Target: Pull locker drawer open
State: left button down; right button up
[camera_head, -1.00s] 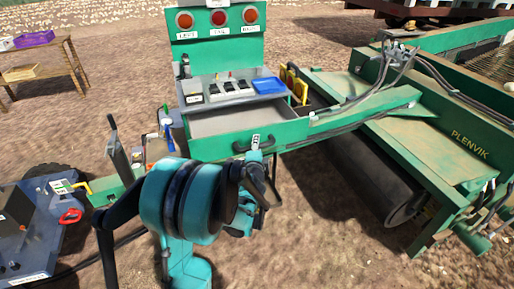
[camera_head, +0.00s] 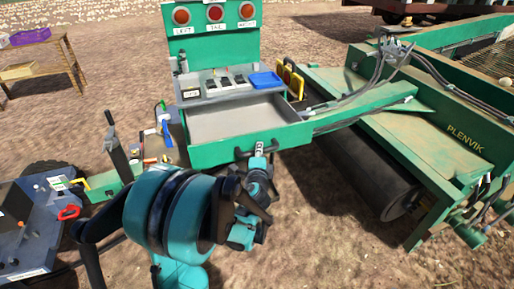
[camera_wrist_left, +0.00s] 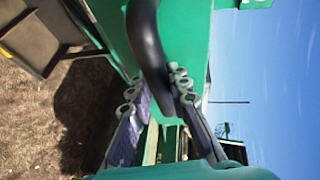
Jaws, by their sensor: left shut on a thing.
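The green locker drawer (camera_head: 252,143) stands pulled out below the control panel, and its grey inside (camera_head: 235,115) shows empty. A dark bar handle (camera_head: 257,151) is on its front. My left gripper (camera_head: 259,158) is at this handle. In the left wrist view, the black curved handle (camera_wrist_left: 147,45) runs between the two fingers of the left gripper (camera_wrist_left: 160,100), which is shut on it. The drawer front shows green behind the handle. My right gripper is not in view.
A blue tray (camera_head: 265,81) and a row of switches (camera_head: 222,83) sit on the panel above the drawer. The green machine with a roller (camera_head: 365,183) stands close on the right. A cart with tools (camera_head: 40,215) is at the left. Bare soil lies in front of the drawer.

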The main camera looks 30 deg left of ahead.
pick_arm(q)
jog(key=c, duration=1.4)
grip_release()
jog(key=shift+s, duration=0.1)
jog(key=v, duration=1.2)
jog(key=shift+f, duration=0.1)
jog(key=s+d+f+n+g+h, duration=0.1)
jog(key=s+d+n+g+h, duration=0.1)
jog(key=s+d+n, duration=0.2)
jog(key=s+d+f+n+g+h, duration=0.2)
jog(key=s+d+n, duration=0.2)
jog(key=s, duration=0.2)
jog(key=s+d+f+n+g+h, duration=0.1)
jog(key=s+d+n+g+h, duration=0.2)
jog(key=s+d, duration=0.1)
jog(key=shift+s+d+f+n, duration=0.15)
jog(key=shift+s+f+n, duration=0.25)
jog(key=shift+s, duration=0.1)
